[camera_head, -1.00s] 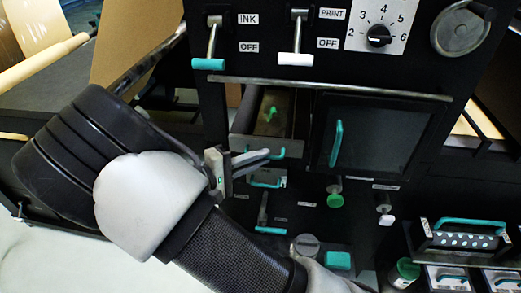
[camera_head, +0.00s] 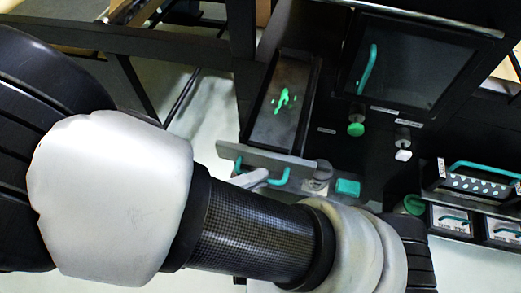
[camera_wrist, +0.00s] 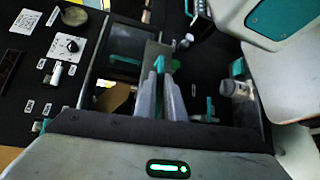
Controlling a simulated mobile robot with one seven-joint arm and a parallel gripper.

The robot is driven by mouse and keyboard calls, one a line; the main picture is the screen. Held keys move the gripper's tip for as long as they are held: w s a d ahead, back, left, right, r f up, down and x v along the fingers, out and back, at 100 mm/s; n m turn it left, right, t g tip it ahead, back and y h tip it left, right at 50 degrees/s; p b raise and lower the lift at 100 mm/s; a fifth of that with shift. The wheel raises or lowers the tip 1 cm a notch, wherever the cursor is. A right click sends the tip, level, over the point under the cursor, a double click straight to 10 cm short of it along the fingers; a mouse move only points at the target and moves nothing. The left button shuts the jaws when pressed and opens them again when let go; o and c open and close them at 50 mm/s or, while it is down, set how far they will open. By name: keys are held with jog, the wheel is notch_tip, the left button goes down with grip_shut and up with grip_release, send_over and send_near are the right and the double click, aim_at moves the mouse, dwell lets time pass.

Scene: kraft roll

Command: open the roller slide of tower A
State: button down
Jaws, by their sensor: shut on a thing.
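The roller slide (camera_head: 262,158) stands pulled out from the black machine front, toward me. It has a grey front plate, a teal bar handle (camera_head: 279,176) and a dark open tray with bright green marks (camera_head: 284,100) inside. My gripper (camera_head: 258,177) is shut on the teal handle, in front of the plate. In the wrist view, the two grey fingers of my gripper (camera_wrist: 160,78) close together with teal between their tips. The exact contact is partly hidden by the fingers. No tower letter is readable.
Right of the slide are a dark window with a teal handle (camera_head: 367,69), a green knob (camera_head: 356,129), a white knob (camera_head: 403,155) and a teal block (camera_head: 348,187). A perforated unit (camera_head: 482,183) stands farther right. A dial (camera_wrist: 71,45) shows in the wrist view.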

jog(key=shift+s+a, duration=0.25)
jog(key=shift+s, duration=0.95)
jog(key=c, duration=1.8)
grip_release()
jog(key=shift+c, duration=0.2)
jog(key=shift+a, duration=0.1)
jog(key=v, duration=1.7)
jog(key=shift+s, duration=0.1)
